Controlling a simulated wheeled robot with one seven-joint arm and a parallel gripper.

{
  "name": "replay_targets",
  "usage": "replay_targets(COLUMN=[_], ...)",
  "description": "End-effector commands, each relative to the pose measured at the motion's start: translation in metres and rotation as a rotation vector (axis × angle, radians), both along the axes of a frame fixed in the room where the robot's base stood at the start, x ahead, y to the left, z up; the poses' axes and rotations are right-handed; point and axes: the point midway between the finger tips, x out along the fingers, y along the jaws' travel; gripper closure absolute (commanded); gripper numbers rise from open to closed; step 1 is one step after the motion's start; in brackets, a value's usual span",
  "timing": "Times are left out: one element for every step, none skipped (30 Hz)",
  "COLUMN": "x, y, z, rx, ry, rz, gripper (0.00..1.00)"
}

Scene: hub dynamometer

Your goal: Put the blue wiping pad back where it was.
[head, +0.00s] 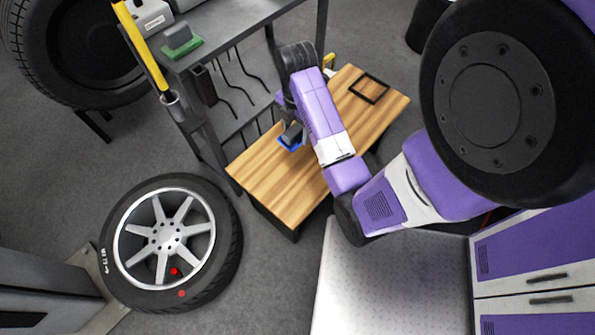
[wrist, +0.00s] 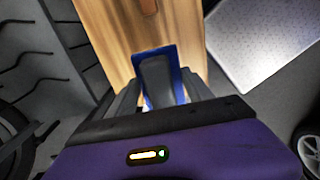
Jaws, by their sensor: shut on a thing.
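The blue wiping pad (head: 289,144) has a grey handle block on top. In the head view it is over the left half of the wooden bench top (head: 262,181); I cannot tell whether it touches the wood. In the wrist view the pad (wrist: 178,62) is between the two dark fingers of my gripper (wrist: 157,88), which is shut on its grey handle. In the head view my wrist and forearm hide most of the gripper. A thin black rectangular frame (head: 381,96) lies flat and empty on the right part of the bench.
A green pad with a grey handle (head: 184,48) sits on the grey metal table (head: 235,32) at the upper left. A wheel (head: 228,228) with red spots lies on the floor. A metal plate (head: 395,280) is at the lower middle. The bench between pad and frame is partly hidden by my arm.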

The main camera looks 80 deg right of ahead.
Motion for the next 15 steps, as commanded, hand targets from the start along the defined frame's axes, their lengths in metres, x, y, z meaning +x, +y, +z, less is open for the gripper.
replay_targets(x=[-0.003, -0.004, -0.005, -0.005, -0.005, -0.005, -0.005, -0.005, -0.005, -0.005, -0.005, -0.005, -0.005, -0.005, -0.005], y=[-0.001, -0.002, -0.002, -0.002, -0.002, -0.001, -0.002, -0.001, -0.002, -0.001, -0.002, -0.001, -0.001, -0.001, -0.001], z=[-0.005, -0.008, -0.014, -0.019, -0.025, -0.034, -0.042, -0.050, -0.059, -0.067, -0.074, -0.084, -0.091, -0.099, -0.109], rx=[0.001, 0.001, 0.002, 0.002, 0.002, 0.004, 0.002, 0.004, 0.002, 0.004, 0.002, 0.004, 0.004, 0.003, 0.004], ry=[0.001, 0.001, 0.001, 0.002, 0.002, 0.002, 0.002, 0.002, 0.002, 0.002, 0.002, 0.002, 0.002, 0.001, 0.002], rz=[0.008, 0.012, 0.015, 0.017, 0.017, 0.017, 0.017, 0.017, 0.016, 0.016, 0.016, 0.016, 0.016, 0.016, 0.016], gripper=[0.79, 0.79, 0.79, 0.79, 0.79, 0.79, 0.79, 0.79, 0.79, 0.79, 0.79, 0.79, 0.79, 0.79, 0.79])
